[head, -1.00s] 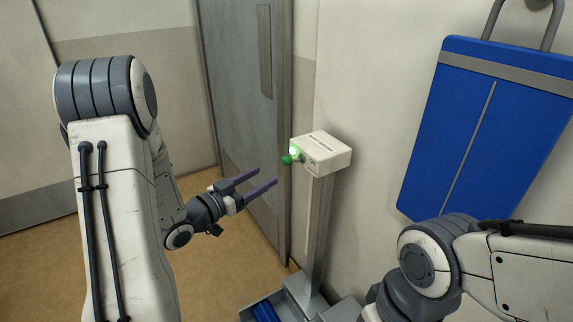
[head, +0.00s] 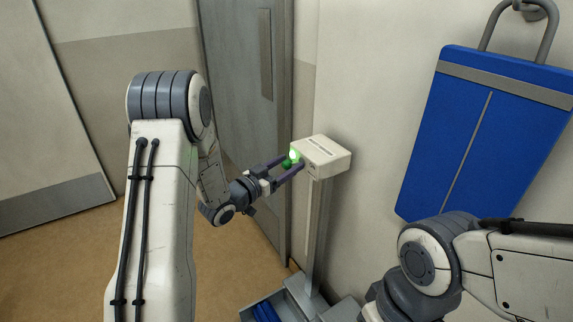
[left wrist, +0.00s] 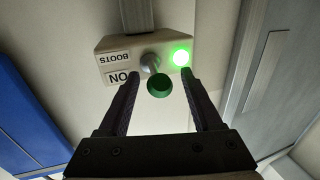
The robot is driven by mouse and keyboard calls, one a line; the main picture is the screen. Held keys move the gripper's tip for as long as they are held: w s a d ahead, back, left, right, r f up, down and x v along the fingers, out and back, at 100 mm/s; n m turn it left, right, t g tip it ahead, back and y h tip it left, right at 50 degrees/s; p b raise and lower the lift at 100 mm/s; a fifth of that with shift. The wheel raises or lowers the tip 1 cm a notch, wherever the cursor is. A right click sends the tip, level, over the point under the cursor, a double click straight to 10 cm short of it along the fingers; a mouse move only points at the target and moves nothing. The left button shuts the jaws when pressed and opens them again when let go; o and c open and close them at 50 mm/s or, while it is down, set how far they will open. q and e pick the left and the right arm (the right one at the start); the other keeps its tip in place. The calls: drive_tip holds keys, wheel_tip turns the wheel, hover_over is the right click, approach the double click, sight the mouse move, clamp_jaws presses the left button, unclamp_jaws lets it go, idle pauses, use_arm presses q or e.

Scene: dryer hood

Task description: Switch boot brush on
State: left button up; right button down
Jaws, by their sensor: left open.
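The boot brush's control box (head: 326,153) is off-white and sits on top of a grey post (head: 319,235). A green-tipped switch lever (head: 287,164) sticks out of its front beside a lit green lamp (head: 294,154). In the left wrist view the box (left wrist: 117,45) shows the upside-down labels "BOOTS" and "ON", a grey switch base (left wrist: 150,63) and the round green tip (left wrist: 159,86). My left gripper (head: 291,161) is open, with its fingers on either side of the green tip. In the left wrist view gaps show between tip and fingers. My right gripper is out of view.
The brush base (head: 285,300) with blue bristles stands on the floor at the post's foot. A grey door (head: 240,110) is behind the gripper. A blue panel (head: 480,140) hangs on the right wall. Brown floor (head: 70,260) is clear at left.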

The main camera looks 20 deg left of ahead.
use_arm(q)
clamp_jaws()
drive_tip(key=shift+r+g+p, duration=0.5)
drive_tip(key=shift+r+p, duration=0.1)
drive_tip(key=shift+p, duration=0.55)
drive_tip(key=shift+w+m+g+y+p, duration=0.1)
drive_tip(key=shift+m+g+y+p, duration=0.2)
drive_tip(key=shift+y+p, duration=0.2)
drive_tip(key=shift+f, duration=0.2)
unclamp_jaws()
